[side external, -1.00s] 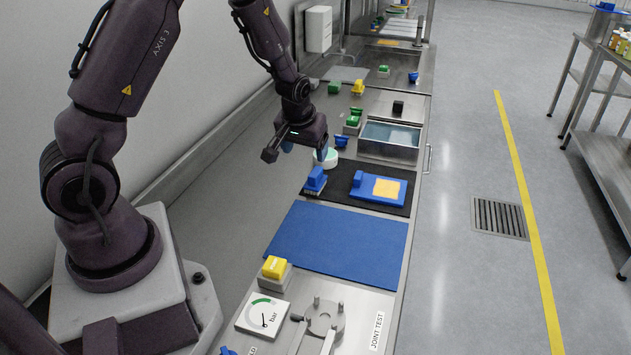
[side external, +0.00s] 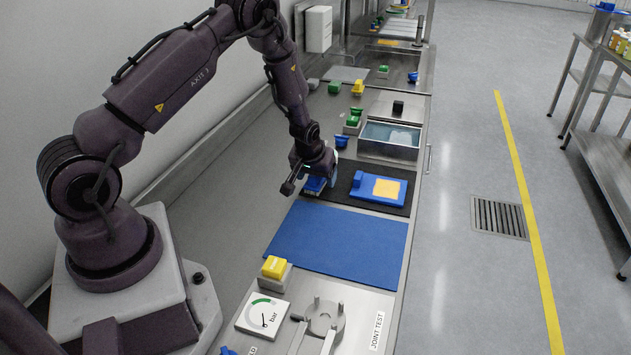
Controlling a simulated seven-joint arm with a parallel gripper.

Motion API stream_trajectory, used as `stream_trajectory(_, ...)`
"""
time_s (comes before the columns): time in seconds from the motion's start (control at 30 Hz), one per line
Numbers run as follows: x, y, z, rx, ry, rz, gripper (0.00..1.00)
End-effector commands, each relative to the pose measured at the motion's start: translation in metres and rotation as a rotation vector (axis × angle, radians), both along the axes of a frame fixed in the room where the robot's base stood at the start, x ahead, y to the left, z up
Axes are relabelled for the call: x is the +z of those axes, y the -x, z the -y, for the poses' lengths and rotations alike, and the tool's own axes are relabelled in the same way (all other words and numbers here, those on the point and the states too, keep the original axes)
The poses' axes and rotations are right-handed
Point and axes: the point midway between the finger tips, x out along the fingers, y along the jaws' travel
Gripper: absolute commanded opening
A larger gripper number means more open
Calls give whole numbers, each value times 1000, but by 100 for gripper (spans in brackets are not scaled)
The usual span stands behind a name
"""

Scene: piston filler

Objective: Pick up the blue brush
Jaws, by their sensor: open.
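The blue brush (side external: 314,186) stands on the left part of the black mat (side external: 342,196), with its upper part hidden behind my gripper. My gripper (side external: 312,178) is low over the brush, its jaws open around or just above the brush's top. I cannot tell from this side whether the fingers touch it.
A blue board with a yellow pad (side external: 378,188) lies on the mat to the right. A metal basin (side external: 389,148) stands behind it. A blue sheet (side external: 338,244) lies in front.

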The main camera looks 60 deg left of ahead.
Motion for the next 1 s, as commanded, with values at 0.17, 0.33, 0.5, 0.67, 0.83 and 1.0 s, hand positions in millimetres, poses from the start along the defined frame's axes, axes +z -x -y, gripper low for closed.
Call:
stream_trajectory(0.17,-9,-2,-2,0,0,0,74)
stream_trajectory(0.33,-8,-2,-2,0,0,0,72)
stream_trajectory(0.5,-8,-2,-2,0,0,0,33)
stream_trajectory(0.67,-8,-3,-2,0,0,0,20)
stream_trajectory(0.83,-7,-3,-2,0,-1,1,20)
stream_trajectory(1.0,2,-3,-2,0,-2,4,20)
